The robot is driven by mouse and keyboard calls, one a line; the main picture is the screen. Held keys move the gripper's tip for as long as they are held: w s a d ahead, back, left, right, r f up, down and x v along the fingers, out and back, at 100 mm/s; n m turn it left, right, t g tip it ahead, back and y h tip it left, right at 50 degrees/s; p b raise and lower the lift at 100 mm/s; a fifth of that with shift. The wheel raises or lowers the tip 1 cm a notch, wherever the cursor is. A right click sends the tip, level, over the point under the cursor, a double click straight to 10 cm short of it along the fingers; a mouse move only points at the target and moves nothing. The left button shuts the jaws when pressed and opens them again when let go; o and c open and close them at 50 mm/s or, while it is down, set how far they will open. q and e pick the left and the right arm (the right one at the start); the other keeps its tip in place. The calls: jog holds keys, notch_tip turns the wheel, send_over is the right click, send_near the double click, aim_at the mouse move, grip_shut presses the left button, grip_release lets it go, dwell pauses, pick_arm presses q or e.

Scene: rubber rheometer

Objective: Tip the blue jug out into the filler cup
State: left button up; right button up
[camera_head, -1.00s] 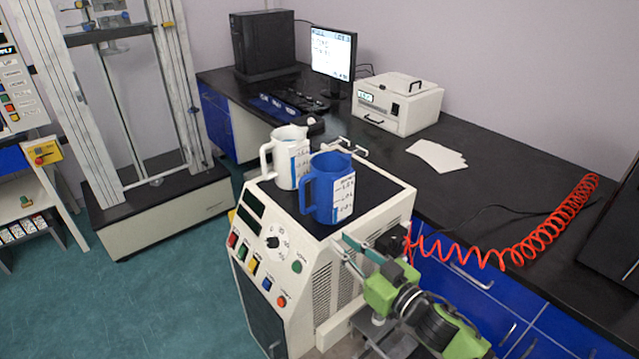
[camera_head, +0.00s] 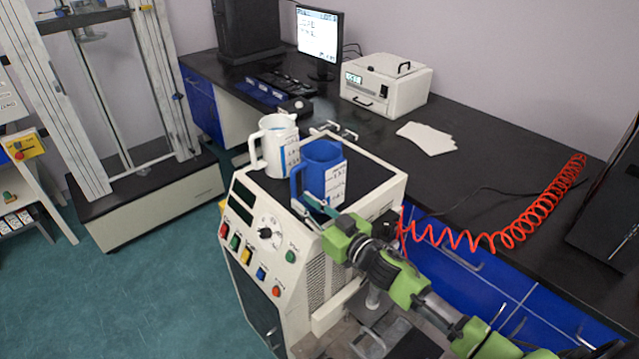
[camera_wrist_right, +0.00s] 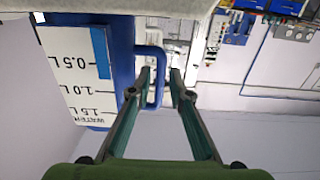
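The blue jug (camera_head: 322,172) stands upright on the black top of the cream machine, with its white label facing right. It also shows inverted in the right wrist view (camera_wrist_right: 122,50), with its blue handle (camera_wrist_right: 160,78) beside it. My right gripper (camera_head: 303,205) is at the jug's handle side, low in front of it. In the right wrist view its fingers (camera_wrist_right: 159,78) are apart, and the handle's outer bar appears between the tips, not gripped. I cannot pick out the filler cup. My left gripper is not in view.
A white jug (camera_head: 277,147) stands close behind and left of the blue one. The machine (camera_head: 290,250) has buttons on its front. A bench (camera_head: 500,180) with white sheets (camera_head: 427,138), a white box (camera_head: 387,85) and a red coiled hose (camera_head: 520,225) lies behind.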

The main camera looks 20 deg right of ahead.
aim_at(296, 197)
jog(key=x, duration=0.3)
jog(key=shift+w+a+p, duration=0.1)
jog(key=shift+w+p, duration=0.3)
jog(key=shift+w+a, duration=0.15)
jog(key=shift+w, duration=0.15)
jog(key=shift+w+a+f, duration=0.1)
jog(key=shift+w, duration=0.05)
grip_shut()
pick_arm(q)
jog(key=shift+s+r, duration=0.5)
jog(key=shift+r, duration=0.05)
pick_arm(e)
jog(key=shift+w+r, duration=0.1)
jog(key=shift+r, duration=0.2)
